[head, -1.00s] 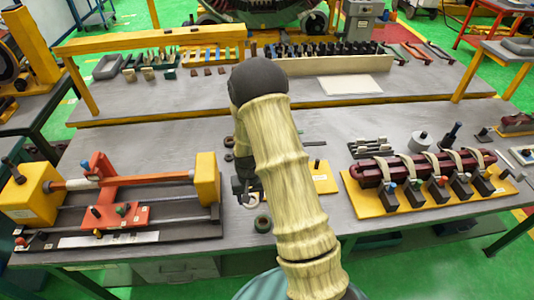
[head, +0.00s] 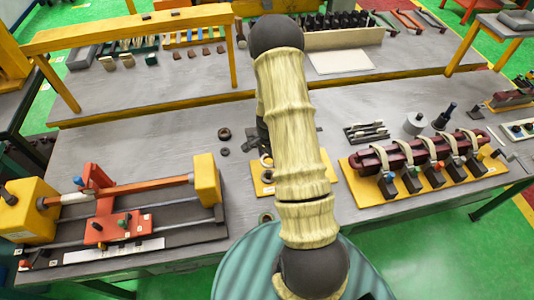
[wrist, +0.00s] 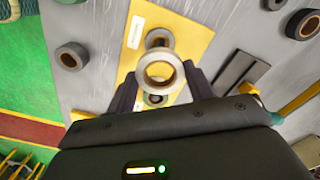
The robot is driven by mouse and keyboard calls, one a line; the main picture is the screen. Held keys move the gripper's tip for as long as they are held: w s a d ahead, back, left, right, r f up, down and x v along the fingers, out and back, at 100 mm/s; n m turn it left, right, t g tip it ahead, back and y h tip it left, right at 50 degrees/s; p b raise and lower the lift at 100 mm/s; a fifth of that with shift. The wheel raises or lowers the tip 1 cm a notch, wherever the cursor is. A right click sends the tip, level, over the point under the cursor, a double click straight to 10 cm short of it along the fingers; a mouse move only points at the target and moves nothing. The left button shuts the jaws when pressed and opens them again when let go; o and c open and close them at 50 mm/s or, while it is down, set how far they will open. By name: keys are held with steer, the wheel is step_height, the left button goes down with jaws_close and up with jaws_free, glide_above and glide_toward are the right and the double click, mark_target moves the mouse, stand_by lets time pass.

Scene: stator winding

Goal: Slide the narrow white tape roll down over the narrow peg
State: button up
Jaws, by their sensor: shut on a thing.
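My gripper (wrist: 160,88) is shut on a pale white tape roll (wrist: 160,70), with one dark finger on each side of it. In the head view the roll (head: 266,161) shows at the left edge of my arm, over the yellow board (head: 258,188). The board also shows in the wrist view (wrist: 185,22). A dark round part (wrist: 154,99) shows below the held roll. I cannot tell which peg is the narrow one; my arm hides much of the board.
A winding fixture (head: 120,205) stands at the left. A maroon coil on a yellow base (head: 420,165) stands at the right. Grey bars (wrist: 232,75) lie beside the board.

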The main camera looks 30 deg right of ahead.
mark_target(268, 171)
steer(key=shift+f+b, duration=2.5)
steer(key=shift+f, duration=1.2)
steer(key=o, duration=1)
steer(key=shift+o, duration=0.2)
step_height(268, 171, up, 17)
steer(key=b, duration=0.4)
steer(key=shift+r, duration=0.2)
